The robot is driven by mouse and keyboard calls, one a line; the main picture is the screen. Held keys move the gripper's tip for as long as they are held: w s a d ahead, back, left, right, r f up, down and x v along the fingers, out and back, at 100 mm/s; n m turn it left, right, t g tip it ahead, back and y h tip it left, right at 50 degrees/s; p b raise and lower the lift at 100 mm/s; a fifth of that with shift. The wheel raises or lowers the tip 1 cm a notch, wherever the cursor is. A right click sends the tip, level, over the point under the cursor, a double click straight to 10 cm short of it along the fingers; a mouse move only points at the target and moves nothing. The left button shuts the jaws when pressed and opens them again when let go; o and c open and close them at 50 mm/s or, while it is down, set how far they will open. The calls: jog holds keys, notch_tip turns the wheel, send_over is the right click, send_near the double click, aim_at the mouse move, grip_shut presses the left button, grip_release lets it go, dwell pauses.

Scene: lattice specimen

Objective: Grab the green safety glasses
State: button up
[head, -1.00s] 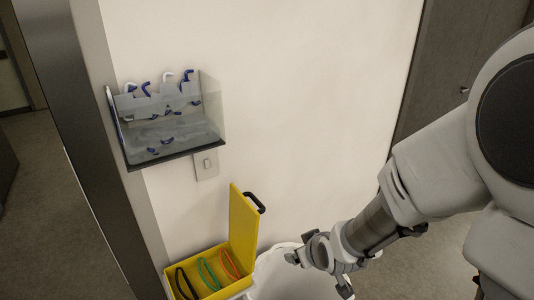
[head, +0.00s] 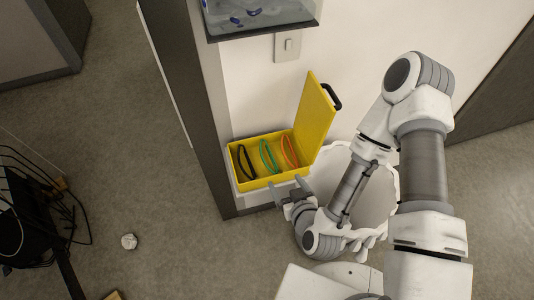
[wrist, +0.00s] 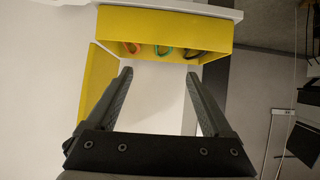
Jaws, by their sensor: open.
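The green safety glasses (head: 268,157) stand in the yellow box, between a black pair (head: 246,161) and an orange pair (head: 289,151). Only a small part of the green glasses (wrist: 163,50) shows over the box's near wall in the wrist view. My gripper (head: 287,187) is open and empty, just in front of the box. In the wrist view my gripper (wrist: 158,74) has its two fingers spread, with the green glasses roughly in line with the gap between them.
The yellow box (head: 272,182) has its lid (head: 315,118) raised on the right and sits on a white ledge against the wall. A white bin (head: 370,195) stands close to its right. A clear wall holder (head: 258,14) hangs above. Crumpled paper (head: 129,241) lies on open floor at the left.

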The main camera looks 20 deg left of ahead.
jog(key=b, duration=1.7)
send_near(269, 158)
jog(key=f, duration=0.1)
jog(key=w+a, duration=0.1)
jog(key=f, duration=0.1)
jog(key=shift+w+a+f, duration=0.25)
jog(key=shift+w+f, duration=0.15)
jog(key=shift+a+r+b+x, duration=0.1)
jog(key=shift+r+b+x, duration=0.15)
jog(key=shift+x, duration=1)
jog(key=shift+a+r+b+x, duration=0.1)
jog(key=shift+b+x, duration=0.15)
jog(key=shift+x, duration=1.05)
jog(key=shift+a+r+b+x, duration=0.15)
jog(key=shift+r+b+x, duration=0.1)
jog(key=shift+x, duration=1)
jog(key=shift+w, duration=0.15)
grip_shut()
